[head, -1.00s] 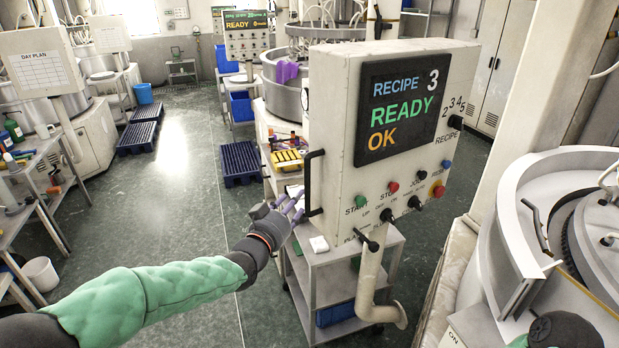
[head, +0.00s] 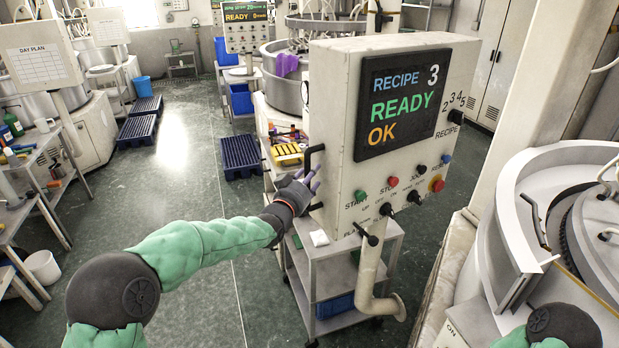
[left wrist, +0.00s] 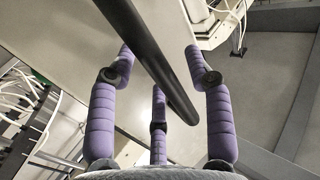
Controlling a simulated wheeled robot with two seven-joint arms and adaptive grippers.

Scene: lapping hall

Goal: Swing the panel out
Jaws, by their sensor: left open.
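The panel (head: 344,70) is a cream control box on a bent pipe post, with a screen reading RECIPE 3, READY, OK and coloured buttons below. A black bar handle (head: 307,168) is fixed upright on its left side. My left gripper (head: 309,183) is at the lower part of this handle. In the left wrist view, the handle (left wrist: 150,60) passes between the open purple fingers (left wrist: 158,90), which are not closed around it. Whether any finger touches it I cannot tell. My right gripper is out of view; only part of that arm shows at the lower right.
A grey cart (head: 335,268) with a blue bin stands under the panel. A round lapping machine (head: 505,210) is close on the right. A workbench (head: 40,175) stands at left. The green floor (head: 190,190) between is mostly clear, with blue pallets (head: 240,157) farther back.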

